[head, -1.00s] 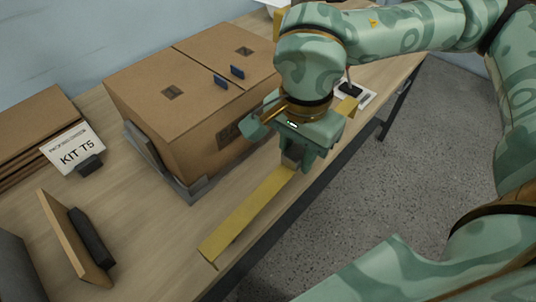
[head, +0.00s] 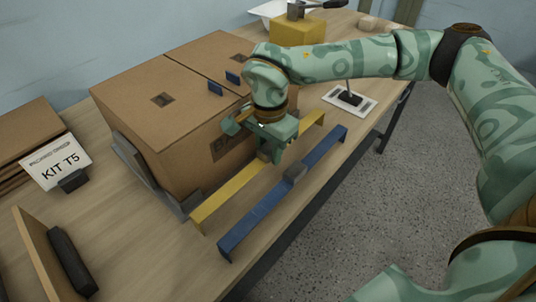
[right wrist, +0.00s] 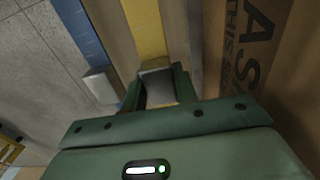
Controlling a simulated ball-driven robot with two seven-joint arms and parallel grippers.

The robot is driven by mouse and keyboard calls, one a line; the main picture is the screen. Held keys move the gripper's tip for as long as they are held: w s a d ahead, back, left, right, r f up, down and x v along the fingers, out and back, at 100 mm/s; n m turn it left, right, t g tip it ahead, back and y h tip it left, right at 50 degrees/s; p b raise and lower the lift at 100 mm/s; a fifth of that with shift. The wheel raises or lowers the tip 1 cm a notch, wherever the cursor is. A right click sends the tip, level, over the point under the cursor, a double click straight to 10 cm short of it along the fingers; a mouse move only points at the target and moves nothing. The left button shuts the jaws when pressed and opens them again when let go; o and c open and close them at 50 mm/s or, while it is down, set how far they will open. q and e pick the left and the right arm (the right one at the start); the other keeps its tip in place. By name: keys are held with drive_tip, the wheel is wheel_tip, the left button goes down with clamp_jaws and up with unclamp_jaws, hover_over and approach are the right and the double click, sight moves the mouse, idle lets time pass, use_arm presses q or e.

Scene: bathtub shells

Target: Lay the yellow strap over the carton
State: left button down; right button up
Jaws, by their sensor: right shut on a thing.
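The yellow strap (head: 225,196) is a long bar with bent-down ends. My right gripper (head: 267,155) is shut on the block at its middle and holds it along the front side of the carton. In the right wrist view the strap (right wrist: 145,30) runs away from the gripper (right wrist: 158,90), beside the carton (right wrist: 265,60). The brown carton (head: 185,160) sits in a grey cradle, with a seam and two small blue tabs on top. The strap is apart from the carton's top. I cannot tell whether its ends touch the table. My left gripper is out of view.
A blue strap (head: 255,213) with a grey block lies parallel at the table's front edge. A KIT T5 sign (head: 55,160) and flat cardboard (head: 22,135) stand left.

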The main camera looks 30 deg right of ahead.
sight(269, 147)
drive_tip(key=shift+f, duration=0.8)
drive_tip(key=shift+w+r, duration=0.1)
drive_tip(key=o, duration=1)
drive_tip(key=shift+o, duration=0.2)
wheel_tip(269, 147, up, 12)
drive_tip(key=p, duration=0.3)
